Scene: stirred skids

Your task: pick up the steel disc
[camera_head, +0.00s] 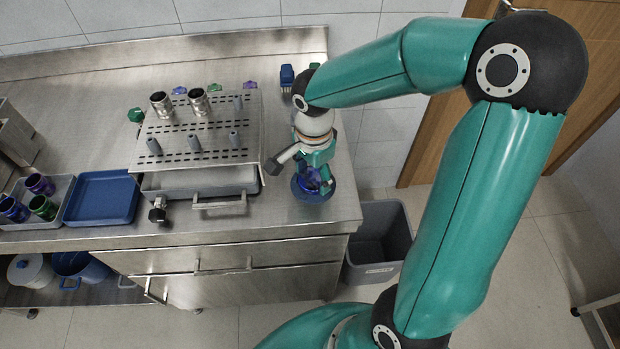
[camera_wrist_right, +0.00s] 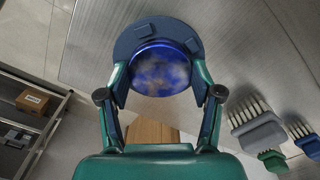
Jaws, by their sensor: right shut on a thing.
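The steel disc (camera_wrist_right: 160,76) shows in the right wrist view as a round, shiny face with mottled blue and grey-brown reflections. My right gripper (camera_wrist_right: 160,80) is shut on it, with one finger at each side. A dark blue round holder (camera_wrist_right: 158,32) with small raised blocks curves around its far side; whether the disc touches it I cannot tell. In the head view, my right gripper (camera_head: 313,183) points down over the blue holder (camera_head: 312,195) at the counter's right end, and its fingers partly hide the disc. My left gripper is not in view.
A perforated steel rack (camera_head: 200,135) with metal cups and grey pegs stands left of my gripper. A blue tray (camera_head: 101,197) lies further left. Brushes (camera_wrist_right: 258,125) are close beside the gripper. A grey bin (camera_head: 378,240) stands below the counter's right edge.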

